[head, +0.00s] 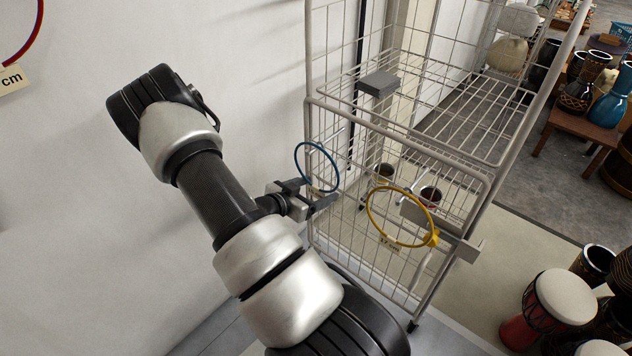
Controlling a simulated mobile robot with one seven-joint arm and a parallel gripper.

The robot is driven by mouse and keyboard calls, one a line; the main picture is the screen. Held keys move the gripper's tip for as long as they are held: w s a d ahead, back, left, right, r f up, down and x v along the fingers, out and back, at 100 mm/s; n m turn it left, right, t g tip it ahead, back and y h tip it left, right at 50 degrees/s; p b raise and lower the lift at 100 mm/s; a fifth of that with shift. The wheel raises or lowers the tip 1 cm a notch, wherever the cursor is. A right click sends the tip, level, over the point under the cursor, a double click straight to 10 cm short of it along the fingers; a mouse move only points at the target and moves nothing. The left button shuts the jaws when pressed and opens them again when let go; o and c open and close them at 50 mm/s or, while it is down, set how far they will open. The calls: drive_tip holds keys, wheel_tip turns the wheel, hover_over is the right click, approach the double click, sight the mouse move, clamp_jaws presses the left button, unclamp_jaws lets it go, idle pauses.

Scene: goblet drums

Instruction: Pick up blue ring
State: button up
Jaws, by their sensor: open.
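The blue ring (297,157) is a thin hoop near the left side of the wire rack, in the middle of the head view. Part of the ring's lower rim is hidden by my gripper.
A yellow ring (370,213) with a tag hangs on the rack's front, right of my gripper. The wire rack (400,139) has shelves and bars close by. A white wall (75,200) is on the left. Several drums (565,296) stand at the lower right.

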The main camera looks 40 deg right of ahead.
drive_tip(key=c, duration=1.2)
drive_tip(key=shift+r+p, duration=1.4)
drive_tip(key=shift+r, duration=3.6)
